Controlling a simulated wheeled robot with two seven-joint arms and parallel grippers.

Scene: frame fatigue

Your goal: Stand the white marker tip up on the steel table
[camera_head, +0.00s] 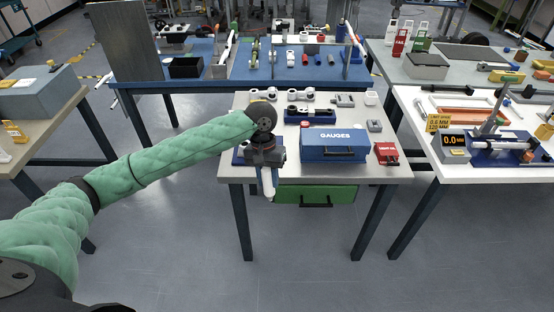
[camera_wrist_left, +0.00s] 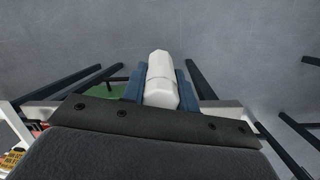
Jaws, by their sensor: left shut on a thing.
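My left gripper (camera_head: 267,186) hangs fingers down at the left front edge of the steel table (camera_head: 345,174) in the head view. It is shut on the white marker (camera_head: 267,183), whose pale body shows at the fingers. In the left wrist view the white marker (camera_wrist_left: 161,82) sits between the two blue fingers of the left gripper (camera_wrist_left: 160,88), with grey floor beyond it. I cannot tell which end of the marker is the tip. My right gripper is in neither view.
On the steel table stand a blue GAUGES box (camera_head: 333,145), a red box (camera_head: 386,153) and several small parts behind. A green drawer (camera_head: 318,194) is under the top. A white table (camera_head: 455,164) with fixtures stands to the right. The floor in front is clear.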

